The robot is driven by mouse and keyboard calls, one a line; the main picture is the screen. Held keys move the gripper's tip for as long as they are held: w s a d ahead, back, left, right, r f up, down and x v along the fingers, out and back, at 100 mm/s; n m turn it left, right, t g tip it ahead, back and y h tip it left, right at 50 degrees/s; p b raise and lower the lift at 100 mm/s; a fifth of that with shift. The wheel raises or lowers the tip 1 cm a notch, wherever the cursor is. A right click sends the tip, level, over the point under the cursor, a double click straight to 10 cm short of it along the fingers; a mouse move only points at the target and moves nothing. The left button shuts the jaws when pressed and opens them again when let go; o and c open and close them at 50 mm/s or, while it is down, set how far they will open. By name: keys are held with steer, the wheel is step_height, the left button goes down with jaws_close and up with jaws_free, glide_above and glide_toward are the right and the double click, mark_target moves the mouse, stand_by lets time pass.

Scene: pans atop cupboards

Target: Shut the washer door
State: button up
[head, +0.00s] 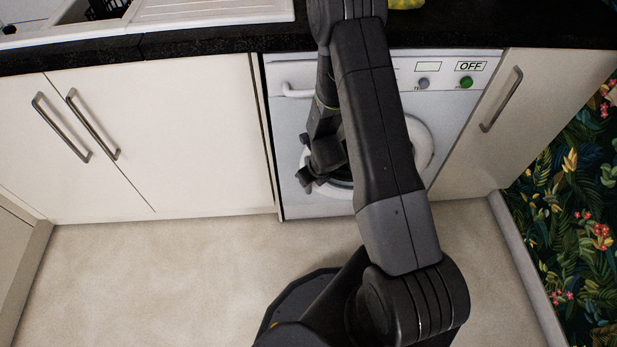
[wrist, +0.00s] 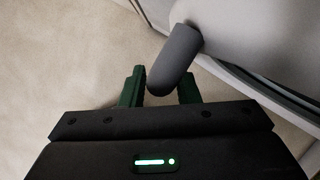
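The washer (head: 459,108) is a white front-loader under the dark worktop. Its round white door rim (head: 424,145) shows on both sides of my arm, which hides most of the door; I cannot tell how far it stands open. My gripper (head: 306,181) is low at the door's left side. In the wrist view my gripper (wrist: 160,88) has its two green fingers apart. A dark grey rounded handle (wrist: 174,62) sticks out from a pale surface, its end overlapping the gap between the fingers. I cannot tell whether they touch it.
White cupboards (head: 170,130) with bar handles stand left of the washer, and another cupboard (head: 505,130) stands right. The worktop (head: 210,42) runs above. Open beige floor (head: 150,270) lies in front. A leafy patterned wall (head: 575,210) bounds the right.

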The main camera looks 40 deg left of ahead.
steer(key=w+p+v, duration=0.1)
steer(key=p+v, duration=0.3)
steer(key=v, duration=0.8)
steer(key=shift+s+d+r+p, duration=0.15)
steer(key=shift+s+r+p, duration=0.2)
steer(key=shift+s, duration=0.2)
steer(key=shift+f, duration=0.15)
steer(key=b+x, duration=0.5)
steer(key=x, duration=0.8)
steer(key=shift+f+b, duration=0.3)
steer(key=shift+f, duration=0.05)
steer(key=shift+s, duration=0.1)
